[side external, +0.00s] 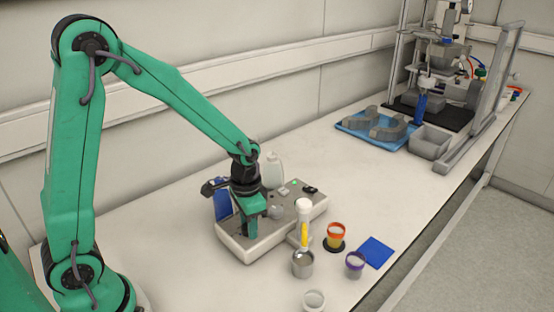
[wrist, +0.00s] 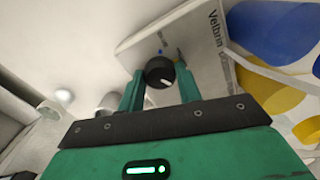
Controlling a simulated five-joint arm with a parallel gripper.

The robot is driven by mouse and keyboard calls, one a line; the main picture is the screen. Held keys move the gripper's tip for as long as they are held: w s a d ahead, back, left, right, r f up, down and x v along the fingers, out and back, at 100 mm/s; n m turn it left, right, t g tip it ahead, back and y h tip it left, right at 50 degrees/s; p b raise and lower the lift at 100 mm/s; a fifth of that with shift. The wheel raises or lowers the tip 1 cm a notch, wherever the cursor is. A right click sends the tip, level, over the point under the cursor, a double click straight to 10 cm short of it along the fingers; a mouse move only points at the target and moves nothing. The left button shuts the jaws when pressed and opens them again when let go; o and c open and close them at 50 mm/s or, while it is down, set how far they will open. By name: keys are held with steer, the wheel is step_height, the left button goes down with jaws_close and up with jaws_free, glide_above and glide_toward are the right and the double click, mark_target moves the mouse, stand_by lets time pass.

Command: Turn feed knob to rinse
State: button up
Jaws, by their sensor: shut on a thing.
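The feed knob (wrist: 159,72) is black and round with a white pointer line, and sits on the pale face of a bench unit (wrist: 140,42). The pointer line is toward the lower right in the wrist view. A small blue mark shows just above the knob. My green gripper (wrist: 158,80) has one finger on each side of the knob and is shut on it. In the side view my gripper (side external: 254,213) reaches down onto the left part of the low, pale unit (side external: 247,252), and hides the knob there.
A white-capped yellow tube (side external: 304,228), a metal cup (side external: 303,264), an orange-rimmed cup (side external: 336,236) and a purple-rimmed cup (side external: 355,265) stand close in front of the unit. A white bottle (side external: 272,171) stands behind it. The bench between here and the blue tray (side external: 362,129) is clear.

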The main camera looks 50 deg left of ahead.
steer(key=shift+r, duration=0.1)
steer(key=o, duration=1)
steer(key=shift+r, duration=0.1)
step_height(320, 180, up, 7)
steer(key=shift+r, duration=0.3)
steer(key=shift+r, duration=0.1)
